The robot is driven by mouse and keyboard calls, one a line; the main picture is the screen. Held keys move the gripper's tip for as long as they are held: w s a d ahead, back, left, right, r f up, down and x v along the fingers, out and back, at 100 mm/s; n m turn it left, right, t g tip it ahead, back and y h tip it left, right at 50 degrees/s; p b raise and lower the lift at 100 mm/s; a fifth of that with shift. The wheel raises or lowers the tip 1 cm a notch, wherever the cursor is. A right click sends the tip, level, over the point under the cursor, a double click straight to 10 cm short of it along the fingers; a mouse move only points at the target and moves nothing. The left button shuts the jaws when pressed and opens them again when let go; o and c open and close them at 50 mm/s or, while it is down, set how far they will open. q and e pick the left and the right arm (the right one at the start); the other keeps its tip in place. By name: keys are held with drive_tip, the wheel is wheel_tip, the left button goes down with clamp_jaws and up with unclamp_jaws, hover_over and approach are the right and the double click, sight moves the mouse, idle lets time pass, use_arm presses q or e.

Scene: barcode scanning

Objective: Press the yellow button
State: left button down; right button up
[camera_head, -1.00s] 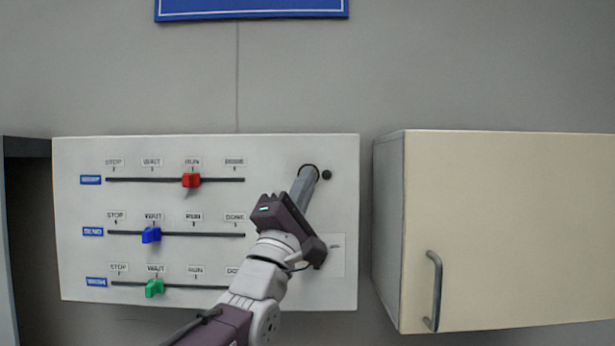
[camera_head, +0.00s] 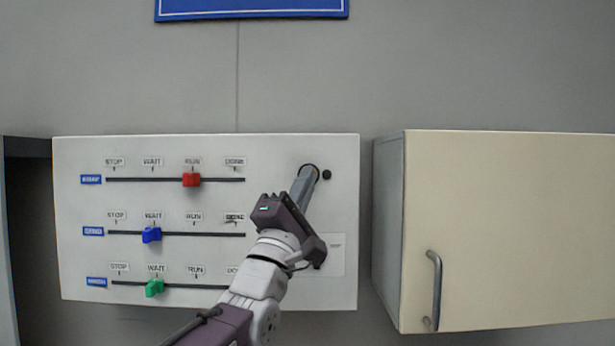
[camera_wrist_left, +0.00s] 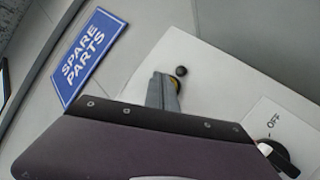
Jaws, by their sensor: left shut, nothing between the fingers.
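The yellow button (camera_wrist_left: 176,85) shows as a small yellow sliver beside the fingertips in the left wrist view. In the head view its round dark rim (camera_head: 309,166) shows at the upper right of the white panel (camera_head: 275,150), and the fingers hide the button itself. My left gripper (camera_head: 309,174) is shut and empty. Its fingertips are at the button, in front of it; I cannot tell whether they touch or press it. The fingers (camera_wrist_left: 163,88) also show in the left wrist view. My right gripper is not in view.
Red (camera_head: 191,180), blue (camera_head: 152,235) and green (camera_head: 155,288) sliders sit on the panel's left. A small black knob (camera_head: 327,175) is right of the button. A rotary switch (camera_wrist_left: 278,156) marked OFF is below. A cream cabinet (camera_head: 510,230) stands to the right.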

use_arm(q)
drive_tip(key=shift+w, duration=0.15)
idle(0.3)
drive_tip(key=shift+w, duration=0.3)
drive_tip(key=shift+s, duration=0.1)
drive_tip(key=shift+s+b, duration=0.3)
drive_tip(key=shift+b, duration=0.15)
drive_tip(key=s+b, duration=0.4)
drive_tip(key=s, duration=0.2)
